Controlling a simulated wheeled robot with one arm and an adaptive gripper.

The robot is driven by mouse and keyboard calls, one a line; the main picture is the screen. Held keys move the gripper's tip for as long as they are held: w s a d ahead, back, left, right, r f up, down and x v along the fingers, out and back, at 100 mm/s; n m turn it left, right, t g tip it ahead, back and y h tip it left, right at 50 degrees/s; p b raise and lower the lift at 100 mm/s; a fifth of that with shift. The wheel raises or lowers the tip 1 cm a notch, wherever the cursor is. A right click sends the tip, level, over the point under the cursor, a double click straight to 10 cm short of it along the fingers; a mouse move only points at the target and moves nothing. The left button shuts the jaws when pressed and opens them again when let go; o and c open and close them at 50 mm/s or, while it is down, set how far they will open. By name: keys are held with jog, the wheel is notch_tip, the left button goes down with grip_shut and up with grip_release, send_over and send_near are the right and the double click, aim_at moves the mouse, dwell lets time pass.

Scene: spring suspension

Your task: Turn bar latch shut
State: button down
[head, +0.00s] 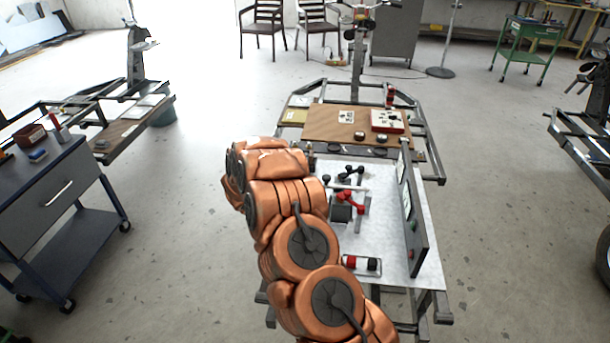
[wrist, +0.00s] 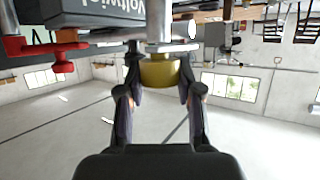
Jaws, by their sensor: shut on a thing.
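My gripper (wrist: 159,78) has its two dark fingers on either side of a short yellow cylinder (wrist: 160,73) in the wrist view. They are shut on it. The cylinder sits at the end of a pale metal rod (wrist: 158,22) that runs out of the top of the picture. I cannot tell for sure whether this is the bar latch's handle. In the head view my copper-coloured arm hides the gripper and the yellow cylinder.
A dark box with white lettering (wrist: 88,12) and a red lever part (wrist: 62,52) lie left of the fingers in the wrist view. The head view shows a red clamp (head: 349,199), an upright panel (head: 413,215) and a red-and-black part (head: 361,264) on the pale bench (head: 395,290).

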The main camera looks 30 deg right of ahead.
jog(key=shift+m+g+p, duration=0.75)
jog(key=shift+m+g, duration=0.05)
jog(key=shift+g, duration=0.2)
jog(key=shift+s+d+m+g+p, duration=0.1)
jog(key=shift+m+g+p, duration=0.25)
jog(key=shift+m+g, duration=0.15)
jog(key=c, duration=0.7)
grip_release()
jog(key=shift+c, duration=0.2)
jog(key=v, duration=1.2)
jog(key=shift+a+f, duration=0.2)
